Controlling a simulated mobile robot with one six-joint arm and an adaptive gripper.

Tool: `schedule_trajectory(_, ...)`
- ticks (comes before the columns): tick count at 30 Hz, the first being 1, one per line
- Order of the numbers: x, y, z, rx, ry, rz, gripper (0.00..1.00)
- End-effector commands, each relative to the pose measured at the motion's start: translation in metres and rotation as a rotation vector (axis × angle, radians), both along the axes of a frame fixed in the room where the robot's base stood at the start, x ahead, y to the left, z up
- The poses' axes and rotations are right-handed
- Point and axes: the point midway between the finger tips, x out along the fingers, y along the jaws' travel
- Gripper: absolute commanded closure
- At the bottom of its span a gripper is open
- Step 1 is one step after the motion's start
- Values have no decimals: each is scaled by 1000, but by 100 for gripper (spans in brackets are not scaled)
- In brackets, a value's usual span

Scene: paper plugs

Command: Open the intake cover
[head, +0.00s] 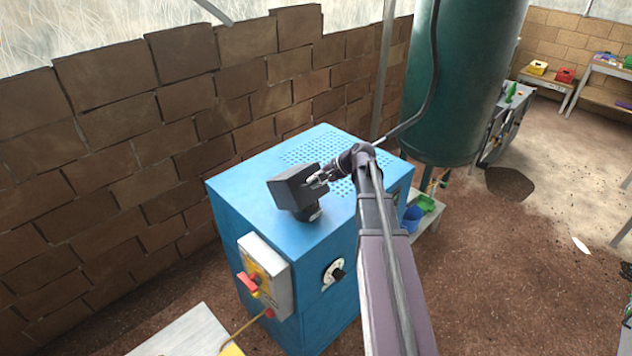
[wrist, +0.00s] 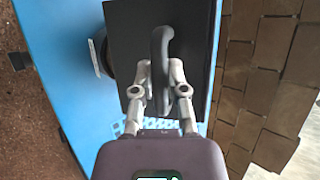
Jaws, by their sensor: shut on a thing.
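The intake cover (head: 292,187) is a dark grey, box-like piece on top of the blue machine (head: 240,190), seated on a short round black neck (head: 306,213). In the wrist view the cover (wrist: 195,50) fills the upper middle as a dark plate with a curved handle (wrist: 161,50). My gripper (head: 322,178) reaches it from the right in the head view. In the wrist view my gripper (wrist: 161,68) is shut on the handle, one finger on each side. The cover appears tilted. Whether any gap shows beneath its edge cannot be told.
A grey switch box (head: 265,275) with a red lever and a dial (head: 334,272) are on the machine's sides. A brick wall (head: 170,130) stands behind it. A large green tank (head: 465,80) stands behind right. Bare floor lies to the right.

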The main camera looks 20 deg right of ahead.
Motion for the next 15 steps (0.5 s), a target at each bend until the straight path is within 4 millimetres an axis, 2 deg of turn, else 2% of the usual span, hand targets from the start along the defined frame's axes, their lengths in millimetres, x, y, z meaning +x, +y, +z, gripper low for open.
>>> schedule_trajectory(1, 8, 0, 9, -13, 20, -1, 100)
schedule_trajectory(15, 50, 20, 31, -118, 256, 2, 100)
